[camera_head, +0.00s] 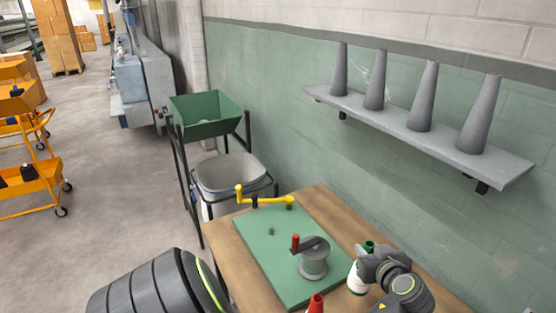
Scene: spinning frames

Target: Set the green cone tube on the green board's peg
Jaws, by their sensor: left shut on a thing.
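The green board (265,260) lies flat on the wooden table. A short dark peg (271,231) stands bare on its far left part. My left gripper (368,257) is at the right edge of the board, to the right of the peg. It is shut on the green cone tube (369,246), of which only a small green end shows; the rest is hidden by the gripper. My right gripper is not in view.
A white cone (357,282) and a red cone (315,304) stand near the front. A shelf (390,117) with several grey cones is above right.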

